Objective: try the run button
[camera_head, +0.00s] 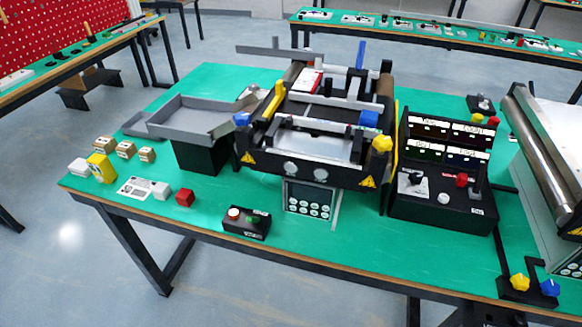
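A small black button box (245,224) lies near the front edge of the green table. A black control panel (440,213) stands farther right, with several labelled displays, a black lever or knob, a red knob (461,180) and a pale round button (443,198). Neither of my grippers shows in the head view, and nothing touches the button box.
The mini conveyor (318,140) stands behind the button box, with a grey tray (190,117) on its left. A red cube (185,197) and several small blocks lie at the left. A roller conveyor (545,150) is at the far right. The green table (330,262) is clear in front.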

